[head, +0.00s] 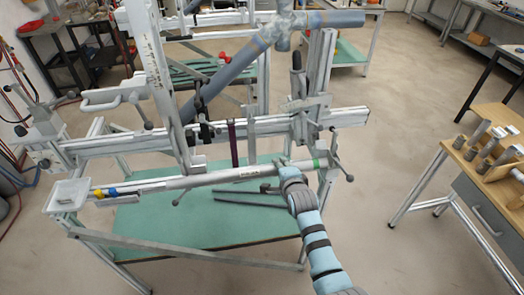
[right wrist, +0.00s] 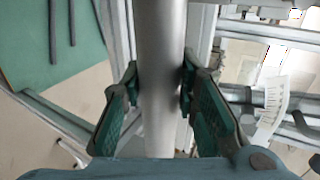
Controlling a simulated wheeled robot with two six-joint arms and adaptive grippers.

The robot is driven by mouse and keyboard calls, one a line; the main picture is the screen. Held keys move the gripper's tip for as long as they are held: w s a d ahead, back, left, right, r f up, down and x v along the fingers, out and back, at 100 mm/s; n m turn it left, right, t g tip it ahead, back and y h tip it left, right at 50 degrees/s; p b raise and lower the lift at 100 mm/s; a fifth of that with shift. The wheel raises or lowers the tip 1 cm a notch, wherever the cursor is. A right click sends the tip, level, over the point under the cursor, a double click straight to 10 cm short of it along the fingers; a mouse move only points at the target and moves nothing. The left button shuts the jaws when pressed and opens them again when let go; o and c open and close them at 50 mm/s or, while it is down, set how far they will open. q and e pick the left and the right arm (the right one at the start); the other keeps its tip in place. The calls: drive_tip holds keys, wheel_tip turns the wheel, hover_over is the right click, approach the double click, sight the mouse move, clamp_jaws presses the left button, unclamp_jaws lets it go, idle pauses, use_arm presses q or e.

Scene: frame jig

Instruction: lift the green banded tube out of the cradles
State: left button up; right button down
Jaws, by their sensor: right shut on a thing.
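The silver-grey tube (head: 220,177) lies nearly level along the front of the frame jig in the head view. It has a green band (head: 318,163) near its right end and a pale label near its middle. My right gripper (head: 276,184) is shut on the tube between the label and the green band. In the right wrist view, the dark green finger pads of my right gripper (right wrist: 160,88) press on both sides of the tube (right wrist: 157,40). The cradles cannot be made out clearly, so I cannot tell whether the tube touches them. My left gripper is not in view.
Upright clamps and posts (head: 165,90) of the jig stand behind the tube, with a thick blue-grey pipe (head: 235,68) above. A small white tray (head: 67,196) is at the left end. Dark rods (head: 250,204) lie on the green shelf below. A wooden bench (head: 490,120) stands at right.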

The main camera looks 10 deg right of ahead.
drive_tip(key=shift+s, duration=0.7)
drive_tip(key=shift+w+r, duration=0.1)
drive_tip(key=shift+r, duration=4.95)
